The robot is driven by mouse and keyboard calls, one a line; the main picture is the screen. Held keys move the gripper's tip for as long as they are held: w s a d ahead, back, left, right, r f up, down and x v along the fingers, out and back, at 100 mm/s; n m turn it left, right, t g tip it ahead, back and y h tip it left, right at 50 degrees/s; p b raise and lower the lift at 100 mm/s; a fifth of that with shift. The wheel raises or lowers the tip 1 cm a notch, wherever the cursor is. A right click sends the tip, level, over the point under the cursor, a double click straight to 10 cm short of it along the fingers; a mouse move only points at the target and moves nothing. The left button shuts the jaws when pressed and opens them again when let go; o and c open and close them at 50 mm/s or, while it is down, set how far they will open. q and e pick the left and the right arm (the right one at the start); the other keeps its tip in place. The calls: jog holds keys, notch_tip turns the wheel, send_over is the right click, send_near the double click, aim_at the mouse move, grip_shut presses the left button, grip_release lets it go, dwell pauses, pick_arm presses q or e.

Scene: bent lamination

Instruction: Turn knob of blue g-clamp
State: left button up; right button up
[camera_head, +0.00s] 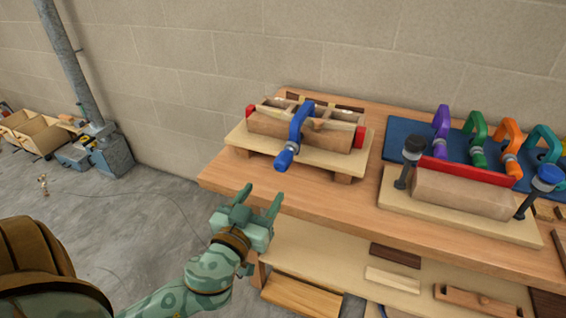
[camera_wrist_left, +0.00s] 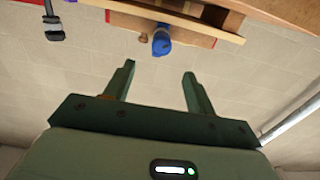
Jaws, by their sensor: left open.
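The blue g-clamp (camera_head: 301,122) sits over the middle of a wooden lamination form (camera_head: 262,126) on the left part of the workbench. Its blue knob (camera_head: 284,160) points toward the front edge. In the left wrist view the knob (camera_wrist_left: 161,42) shows at the top, beyond the fingers. My left gripper (camera_head: 259,200) is open and empty, in front of the bench edge, below and left of the knob and apart from it. In the left wrist view its two fingers (camera_wrist_left: 159,78) stand spread with nothing between them. My right gripper does not show.
The workbench (camera_head: 228,177) has a second form (camera_head: 462,194) with clamps on the right. Purple (camera_head: 440,122), green (camera_head: 478,130) and orange (camera_head: 513,135) clamps stand behind it on a blue mat. A lower shelf (camera_head: 300,250) holds wood pieces. The floor at left is mostly clear.

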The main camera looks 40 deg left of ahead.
aim_at(279, 168)
pick_arm(q)
jog(key=x, duration=1.2)
jog(key=shift+w+a+f+b, duration=0.15)
jog(key=shift+w+a+b, duration=0.1)
jog(key=shift+b, duration=0.15)
jog(key=c, duration=1)
